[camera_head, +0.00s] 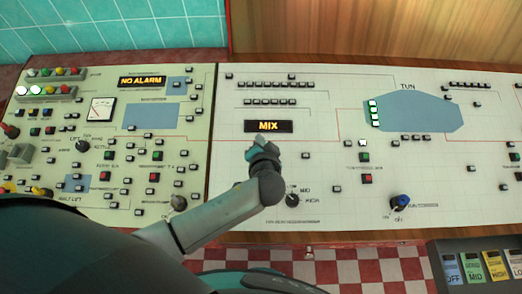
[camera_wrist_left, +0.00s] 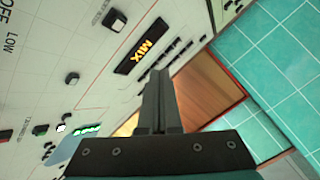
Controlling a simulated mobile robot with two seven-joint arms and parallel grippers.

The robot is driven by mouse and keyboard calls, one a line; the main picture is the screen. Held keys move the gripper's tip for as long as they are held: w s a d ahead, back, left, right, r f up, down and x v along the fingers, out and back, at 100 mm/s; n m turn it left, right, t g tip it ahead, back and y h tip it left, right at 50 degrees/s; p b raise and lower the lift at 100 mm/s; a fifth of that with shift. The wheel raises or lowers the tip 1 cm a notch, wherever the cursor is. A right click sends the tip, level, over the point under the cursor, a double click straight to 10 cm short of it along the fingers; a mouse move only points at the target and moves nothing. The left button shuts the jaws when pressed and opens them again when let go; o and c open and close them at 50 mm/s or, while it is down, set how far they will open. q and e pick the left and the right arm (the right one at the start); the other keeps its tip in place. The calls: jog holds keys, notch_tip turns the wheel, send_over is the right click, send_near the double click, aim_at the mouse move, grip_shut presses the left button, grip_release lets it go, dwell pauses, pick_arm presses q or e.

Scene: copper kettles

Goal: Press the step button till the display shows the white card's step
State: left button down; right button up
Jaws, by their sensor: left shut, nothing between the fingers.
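The display (camera_head: 268,126) on the white panel reads MIX in amber letters. It also shows in the left wrist view (camera_wrist_left: 143,50). My left gripper (camera_head: 257,143) is shut and empty, just below the display in the head view. In the left wrist view its closed fingers (camera_wrist_left: 156,76) point towards the panel beside the display. I cannot tell whether the tips touch the panel. The step button cannot be told for sure; the gripper may hide it. A small button (camera_head: 305,155) sits right of the gripper. A pale card (camera_head: 516,265), lettering cut off, stands at the right edge. My right gripper is not in view.
Coloured cards marked OFF (camera_head: 452,268) and MID (camera_head: 474,267) stand in the dark box at lower right. A rotary knob (camera_head: 292,199) and a blue knob (camera_head: 400,202) stick up from the panel. A NO ALARM display (camera_head: 142,81) is on the left panel.

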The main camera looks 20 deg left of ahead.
pick_arm(q)
jog(key=f+b, duration=0.2)
jog(key=f, duration=0.1)
jog(key=w+f+b, duration=0.1)
jog(key=f+b, duration=0.1)
jog(key=b, duration=0.1)
jog(key=f+b, duration=0.3)
jog(key=shift+w+a+f, duration=0.25)
jog(key=shift+w+f, duration=0.05)
jog(key=shift+w, duration=0.1)
jog(key=shift+f, duration=0.1)
dwell(1.7)
jog(key=shift+f+b, duration=0.35)
jog(key=shift+b, duration=0.2)
jog(key=shift+w+f+b, duration=0.1)
jog(key=shift+f+b, duration=0.2)
jog(key=shift+f, duration=0.05)
dwell(0.3)
jog(key=shift+r, duration=0.15)
jog(key=shift+r+p, duration=0.65)
jog(key=shift+p, duration=0.15)
jog(key=shift+r, duration=0.15)
